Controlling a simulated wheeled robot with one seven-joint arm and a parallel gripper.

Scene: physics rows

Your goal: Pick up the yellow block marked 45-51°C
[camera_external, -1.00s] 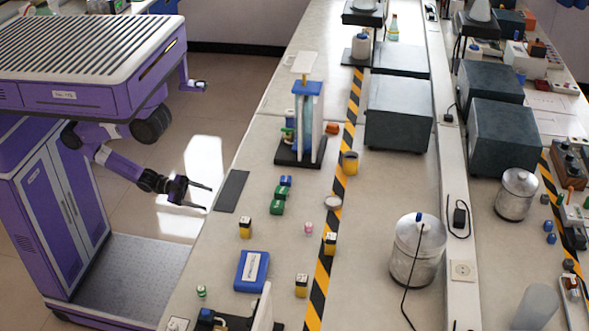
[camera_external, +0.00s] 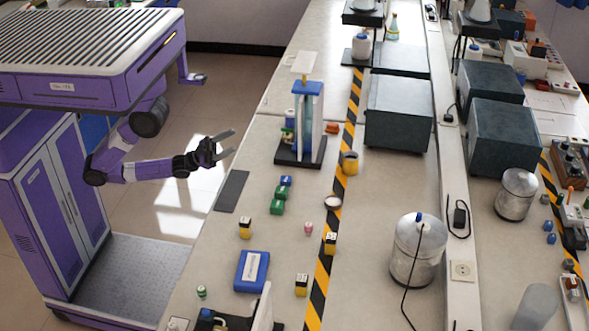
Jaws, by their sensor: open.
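Several small yellow blocks with pale tops and dark markings stand on the bench. One yellow block (camera_external: 245,229) is at the left, one yellow block (camera_external: 330,244) is on the striped tape, and one yellow block (camera_external: 301,286) is nearer the front. Their markings are too small to read, so I cannot tell which says 45-51°C. My gripper (camera_external: 231,143) is open and empty, beside the bench's left edge. It is up and back from all three blocks in the picture, apart from them.
A dark flat pad (camera_external: 232,191) lies at the bench edge near my gripper. Green blocks (camera_external: 278,206), a blue box (camera_external: 251,271) and a pink piece (camera_external: 308,228) stand near the yellow blocks. A blue-topped rack (camera_external: 308,125) stands behind; a metal canister (camera_external: 416,250) is at right.

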